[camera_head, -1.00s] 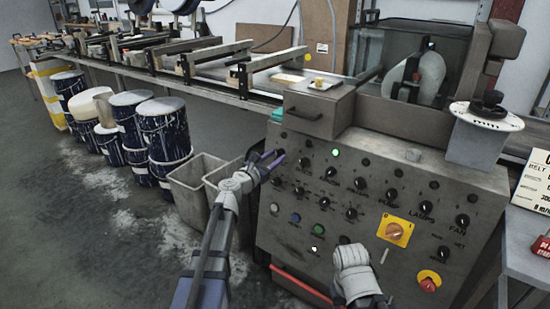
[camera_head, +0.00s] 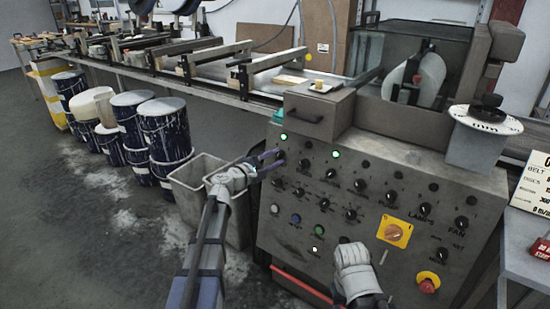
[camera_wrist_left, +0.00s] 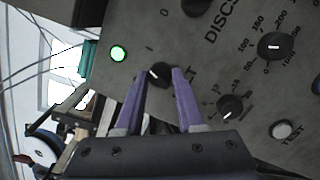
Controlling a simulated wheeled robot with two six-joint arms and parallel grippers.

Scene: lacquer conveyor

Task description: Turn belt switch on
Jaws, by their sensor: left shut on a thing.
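The control panel (camera_head: 370,185) has several black rotary knobs. The belt switch (camera_wrist_left: 158,72) is a small black knob between the purple fingers of my left gripper (camera_wrist_left: 160,80). Its white mark points up-left, toward the "I"; its label is mostly hidden, with only the last letter showing. The lamp above it (camera_wrist_left: 119,53) is lit green and also shows in the head view (camera_head: 283,136). In the head view my left gripper (camera_head: 275,160) is shut on this knob at the panel's upper left. My right gripper (camera_head: 355,270) is low before the panel; its fingers cannot be made out.
A second green lamp (camera_head: 336,154) is lit on the panel. A yellow plate with an orange knob (camera_head: 394,231) and a red emergency button (camera_head: 428,283) are lower right.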

